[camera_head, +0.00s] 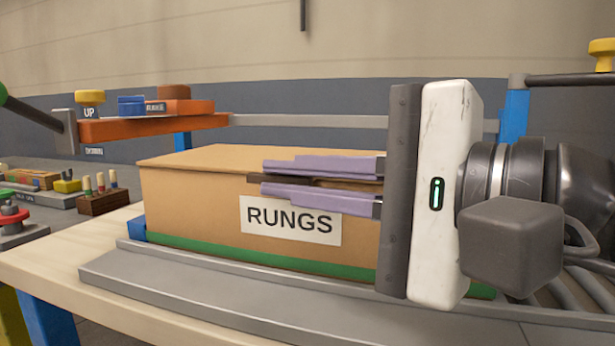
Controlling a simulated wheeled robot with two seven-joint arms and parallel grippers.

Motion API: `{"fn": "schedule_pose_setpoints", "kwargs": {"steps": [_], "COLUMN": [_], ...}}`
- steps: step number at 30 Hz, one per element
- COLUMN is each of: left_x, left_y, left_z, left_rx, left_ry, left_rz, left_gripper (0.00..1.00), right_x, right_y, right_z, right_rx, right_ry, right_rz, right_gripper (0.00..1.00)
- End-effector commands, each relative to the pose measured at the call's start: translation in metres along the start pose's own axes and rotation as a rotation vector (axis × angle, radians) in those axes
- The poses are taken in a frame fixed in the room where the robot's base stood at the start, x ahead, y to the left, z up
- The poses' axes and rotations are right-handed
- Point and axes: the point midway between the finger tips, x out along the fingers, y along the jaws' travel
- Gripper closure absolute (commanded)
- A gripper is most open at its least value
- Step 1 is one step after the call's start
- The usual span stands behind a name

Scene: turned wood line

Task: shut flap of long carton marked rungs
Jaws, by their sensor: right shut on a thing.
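The long tan carton marked RUNGS (195,205) lies on a grey track on the bench, its label (290,221) facing me and a green band along its lower edge. Its top flap (215,157) looks nearly level over the box, and I cannot tell whether it is fully flush. My right gripper (270,179) comes in from the right, its purple fingers in front of the carton's upper front edge. It is shut on a thin brown edge, which looks like the flap's front lip. The fingers and gripper body hide the carton's right end. My left gripper is out of view.
An orange stand (150,126) with blue and orange blocks on it is behind the carton. A dark wooden block with pegs (103,202) and a tray of small parts sit at left. A grey rail (360,122) runs behind. The pale bench front (70,255) is clear.

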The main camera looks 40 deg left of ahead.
Motion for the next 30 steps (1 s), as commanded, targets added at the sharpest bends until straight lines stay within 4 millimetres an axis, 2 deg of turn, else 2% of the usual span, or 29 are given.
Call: {"fn": "schedule_pose_setpoints", "kwargs": {"steps": [1, 10, 11, 13, 22, 26, 30], "left_x": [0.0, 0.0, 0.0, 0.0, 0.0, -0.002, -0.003], "left_y": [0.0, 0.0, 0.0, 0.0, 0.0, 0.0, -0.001], "left_z": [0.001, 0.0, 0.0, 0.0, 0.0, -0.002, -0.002], "left_rx": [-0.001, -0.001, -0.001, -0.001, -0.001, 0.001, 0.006], "left_ry": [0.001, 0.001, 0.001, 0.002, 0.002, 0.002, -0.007], "left_rz": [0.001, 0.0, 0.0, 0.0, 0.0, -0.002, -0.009], "left_gripper": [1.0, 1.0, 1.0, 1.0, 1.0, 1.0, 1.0], "right_x": [0.003, 0.002, 0.002, 0.002, 0.0, -0.011, -0.038], "right_y": [0.008, 0.009, 0.009, 0.009, 0.006, 0.004, 0.004], "right_z": [-0.003, -0.003, -0.003, -0.003, -0.002, -0.003, -0.003], "right_rx": [0.011, 0.013, 0.013, 0.012, 0.007, 0.006, 0.007], "right_ry": [0.004, 0.004, 0.003, 0.003, 0.003, 0.004, 0.005], "right_rz": [0.019, 0.02, 0.02, 0.019, 0.013, 0.011, 0.011], "right_gripper": [1.0, 1.0, 0.9, 0.78, 0.77, 0.77, 0.77]}}
